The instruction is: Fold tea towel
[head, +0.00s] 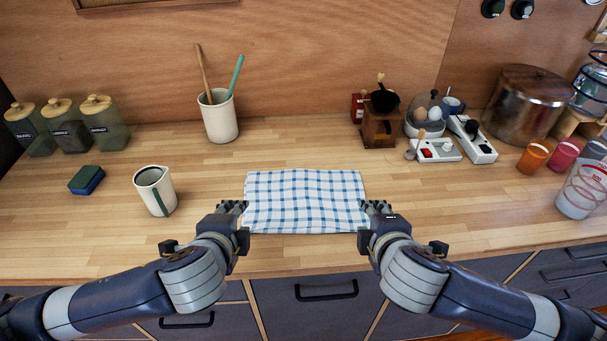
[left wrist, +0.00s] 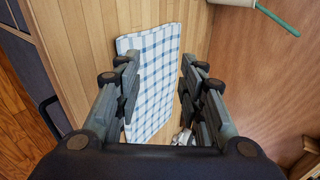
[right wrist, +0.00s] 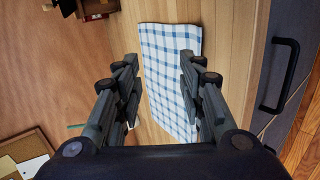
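A blue-and-white checked tea towel (head: 304,200) lies flat and spread out on the wooden counter, with small ripples along its edges. It also shows in the left wrist view (left wrist: 155,75) and the right wrist view (right wrist: 170,75). My left gripper (head: 232,207) is at the towel's left edge near its front corner. Its fingers are apart with nothing between them (left wrist: 158,75). My right gripper (head: 376,207) is at the right edge near the front corner. Its fingers are also apart and empty (right wrist: 163,80). I cannot tell whether either gripper touches the cloth.
A white jug (head: 155,192) and a sponge (head: 87,180) stand left of the towel. A utensil crock (head: 219,117) stands behind it. A coffee grinder (head: 381,125), egg cooker (head: 425,117) and power strip (head: 437,150) are at the back right. The counter around the towel is clear.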

